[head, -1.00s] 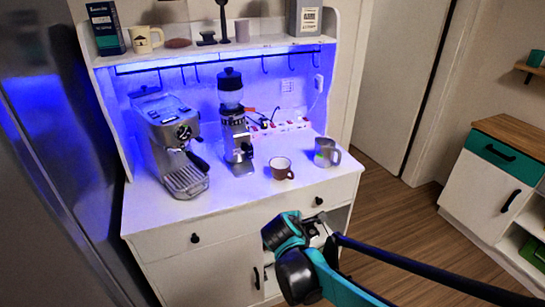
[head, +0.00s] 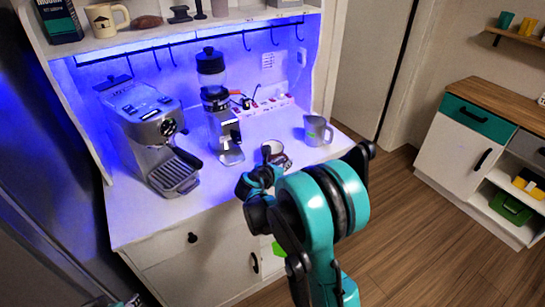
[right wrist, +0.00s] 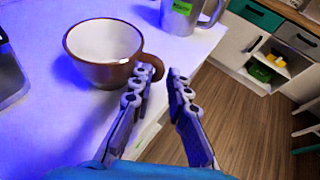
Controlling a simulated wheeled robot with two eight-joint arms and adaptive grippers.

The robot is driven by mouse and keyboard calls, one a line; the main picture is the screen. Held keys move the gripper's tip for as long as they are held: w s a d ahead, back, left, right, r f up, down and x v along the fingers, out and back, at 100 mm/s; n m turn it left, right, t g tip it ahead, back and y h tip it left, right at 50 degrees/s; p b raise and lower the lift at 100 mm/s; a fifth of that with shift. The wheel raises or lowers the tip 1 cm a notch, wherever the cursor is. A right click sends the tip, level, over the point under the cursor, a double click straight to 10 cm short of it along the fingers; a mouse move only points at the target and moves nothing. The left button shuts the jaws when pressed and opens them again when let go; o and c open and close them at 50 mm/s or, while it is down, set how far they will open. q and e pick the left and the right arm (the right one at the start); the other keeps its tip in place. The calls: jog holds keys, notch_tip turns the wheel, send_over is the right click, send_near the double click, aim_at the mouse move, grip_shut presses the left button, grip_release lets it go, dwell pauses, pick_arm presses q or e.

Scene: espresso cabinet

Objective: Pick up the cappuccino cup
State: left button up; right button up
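The cappuccino cup (head: 277,150), brown outside and white inside, stands upright near the front edge of the white cabinet top. My right gripper (head: 268,165) is in front of it and hides part of it. In the right wrist view the cup (right wrist: 98,55) is at the upper left, with its handle pointing toward the fingers. The right gripper (right wrist: 160,74) is open and empty, its left fingertip close to the handle; I cannot tell whether they touch. A small dark part at the bottom left of the head view seems to be my left gripper (head: 127,301), mostly cut off.
A metal milk pitcher (head: 318,131) stands right of the cup; it also shows in the wrist view (right wrist: 180,14). The grinder (head: 222,120) and espresso machine (head: 150,135) stand to the left. A power strip (head: 265,105) lies behind. Open floor is at the right.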

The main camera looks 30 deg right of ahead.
jog(key=x, duration=0.3)
jog(key=shift+w+d+f+b, duration=0.1)
jog(key=shift+d+f+b, duration=0.05)
jog(key=shift+f+b, duration=0.15)
jog(key=shift+r, duration=0.2)
grip_shut()
jog(key=shift+r, duration=0.1)
